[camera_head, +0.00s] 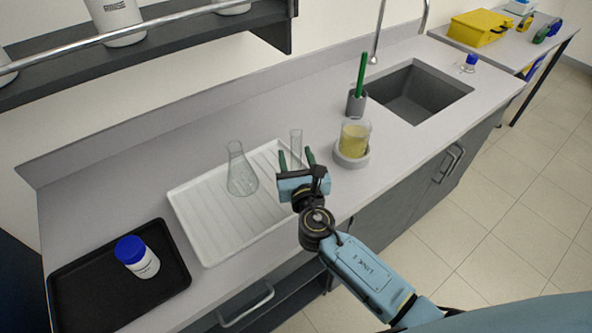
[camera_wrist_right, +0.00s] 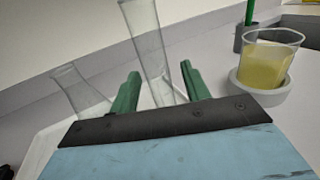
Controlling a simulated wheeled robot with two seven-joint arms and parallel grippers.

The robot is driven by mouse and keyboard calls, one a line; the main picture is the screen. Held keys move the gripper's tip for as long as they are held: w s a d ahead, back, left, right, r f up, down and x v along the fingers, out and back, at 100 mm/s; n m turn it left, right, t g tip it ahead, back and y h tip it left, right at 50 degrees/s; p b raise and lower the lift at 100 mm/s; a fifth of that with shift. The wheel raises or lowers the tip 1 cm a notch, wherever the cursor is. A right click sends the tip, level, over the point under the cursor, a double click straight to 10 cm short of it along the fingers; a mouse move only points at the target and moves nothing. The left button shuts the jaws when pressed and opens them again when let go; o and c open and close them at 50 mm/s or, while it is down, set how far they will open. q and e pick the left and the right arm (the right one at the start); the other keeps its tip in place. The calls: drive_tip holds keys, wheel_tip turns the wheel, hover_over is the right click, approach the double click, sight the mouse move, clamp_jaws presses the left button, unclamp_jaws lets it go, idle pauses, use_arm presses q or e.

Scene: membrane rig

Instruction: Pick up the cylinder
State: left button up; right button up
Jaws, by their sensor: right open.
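The cylinder (camera_head: 296,143) is a tall, clear glass tube standing upright at the right end of the white ribbed drying tray (camera_head: 213,243). My right gripper (camera_head: 296,158) is open, with its green fingers pointing toward the cylinder. In the right wrist view the cylinder (camera_wrist_right: 147,40) shows between the two open fingers (camera_wrist_right: 162,82), with a gap on each side. Its lower end is hidden behind the gripper's body. I cannot tell how deep between the fingers it is. My left gripper is not in view.
A clear flask (camera_head: 241,176) stands on the tray left of the gripper. A beaker of yellow liquid (camera_head: 354,137) sits in a grey round holder close by on the right. A grey cup with a green stick (camera_head: 357,101), a sink (camera_head: 418,95) and a black tray with a blue-capped jar (camera_head: 137,256) are farther off.

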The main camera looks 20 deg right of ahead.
drive_tip(key=shift+c, duration=0.5)
clamp_jaws()
drive_tip(key=shift+r, duration=0.1)
